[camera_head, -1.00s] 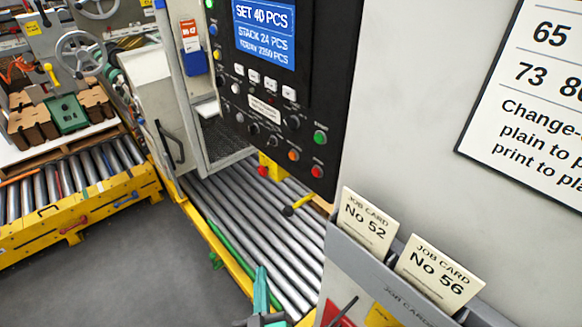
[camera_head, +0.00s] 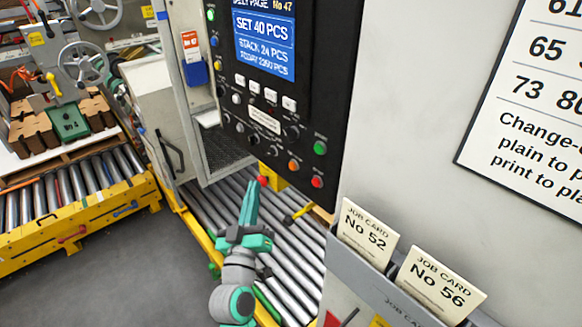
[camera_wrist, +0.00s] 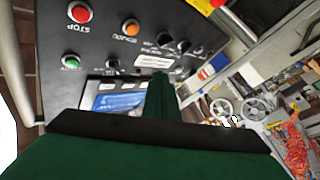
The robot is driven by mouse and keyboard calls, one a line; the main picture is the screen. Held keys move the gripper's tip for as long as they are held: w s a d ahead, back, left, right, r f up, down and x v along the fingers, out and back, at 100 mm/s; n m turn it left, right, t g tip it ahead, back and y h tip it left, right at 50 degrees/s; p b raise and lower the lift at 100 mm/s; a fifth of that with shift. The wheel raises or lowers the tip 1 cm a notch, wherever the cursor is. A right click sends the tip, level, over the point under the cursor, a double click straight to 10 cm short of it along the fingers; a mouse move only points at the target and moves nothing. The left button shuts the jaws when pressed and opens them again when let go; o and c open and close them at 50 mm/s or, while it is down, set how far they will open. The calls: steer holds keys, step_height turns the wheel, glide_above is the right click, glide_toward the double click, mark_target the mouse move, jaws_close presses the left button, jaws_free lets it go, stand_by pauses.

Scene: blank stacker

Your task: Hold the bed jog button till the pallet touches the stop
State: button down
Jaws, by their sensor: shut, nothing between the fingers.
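The black control panel (camera_head: 255,165) carries a blue screen, a row of white keys, small dark knobs and green, orange and red buttons. The bed jog button cannot be told by its label; the lettering is too small. My gripper (camera_head: 250,184) is shut and empty, pointing up below the panel, over the rollers. In the wrist view the panel (camera_wrist: 100,45) stands beyond my closed fingers (camera_wrist: 160,80), with its red STOP button (camera_wrist: 80,12) at upper left. A wooden pallet (camera_head: 22,181) with brown pieces lies on the left conveyor. I cannot make out the stop.
The roller bed (camera_head: 210,205) runs below the panel, with a yellow lever (camera_head: 299,213) over it. A job card rack (camera_head: 375,270) juts out at lower right. A yellow-framed conveyor (camera_head: 90,213) stands at left. Grey floor (camera_head: 110,275) is clear between them.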

mark_target(293, 166)
steer(key=w+d, duration=0.5)
steer(key=d, duration=0.2)
stand_by(0.6)
steer(key=shift+w+d, duration=0.15)
steer(key=shift+d, duration=0.05)
stand_by(1.8)
steer(key=shift+w+d, duration=0.25)
steer(key=shift+d, duration=0.05)
steer(key=shift+a, duration=0.1)
stand_by(0.3)
